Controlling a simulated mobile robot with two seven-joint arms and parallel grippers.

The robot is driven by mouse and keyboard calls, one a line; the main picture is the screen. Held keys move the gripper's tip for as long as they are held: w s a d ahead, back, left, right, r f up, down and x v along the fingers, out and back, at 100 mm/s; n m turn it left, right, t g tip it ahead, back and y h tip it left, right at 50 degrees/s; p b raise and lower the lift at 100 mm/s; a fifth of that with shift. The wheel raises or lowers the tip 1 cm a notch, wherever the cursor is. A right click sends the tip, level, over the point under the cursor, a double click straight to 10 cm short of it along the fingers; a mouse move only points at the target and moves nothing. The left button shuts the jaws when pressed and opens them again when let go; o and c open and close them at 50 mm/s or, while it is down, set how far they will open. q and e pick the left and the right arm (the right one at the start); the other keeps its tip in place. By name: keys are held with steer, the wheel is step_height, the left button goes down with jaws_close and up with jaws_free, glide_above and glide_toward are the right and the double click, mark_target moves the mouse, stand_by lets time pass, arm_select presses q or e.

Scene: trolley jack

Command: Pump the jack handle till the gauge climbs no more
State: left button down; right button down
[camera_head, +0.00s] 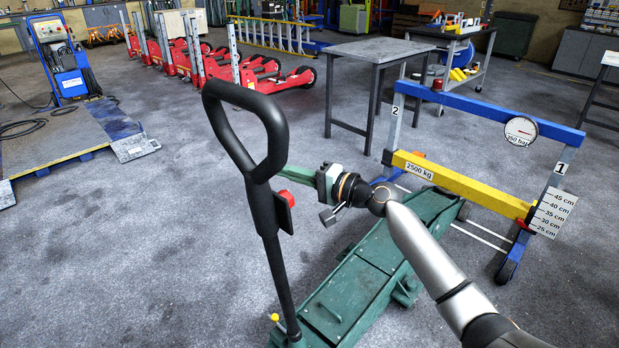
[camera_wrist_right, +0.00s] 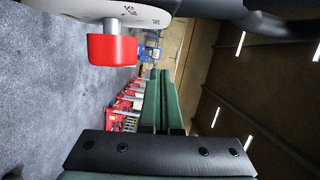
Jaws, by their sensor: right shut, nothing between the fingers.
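The green trolley jack (camera_head: 362,275) stands on the floor at the front. Its black handle (camera_head: 267,225) rises steeply to a closed loop, with a red knob (camera_head: 287,198) on its side. My right gripper (camera_head: 292,172) reaches from the right, just below the loop. Its green fingers (camera_wrist_right: 160,95) are shut together and empty; their tips pass close to the handle, but I cannot tell whether they touch it. The round gauge (camera_head: 521,131), marked 250 bar, sits on the blue beam; its needle is too small to read surely. My left gripper is not in view.
The test frame has a blue beam (camera_head: 465,105), a yellow 2500 kg beam (camera_head: 455,183) and a height scale (camera_head: 553,212). A grey table (camera_head: 375,51) stands behind. Red jacks (camera_head: 270,78) line the back.

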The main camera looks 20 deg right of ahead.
steer(key=shift+s+a+f+p, duration=0.15)
steer(key=shift+s+a+p, duration=0.2)
steer(key=shift+a, duration=0.6)
steer(key=shift+s+a+f+p, duration=0.1)
steer(key=shift+s+a+p, duration=0.25)
steer(key=shift+a, duration=0.55)
steer(key=shift+s, duration=0.1)
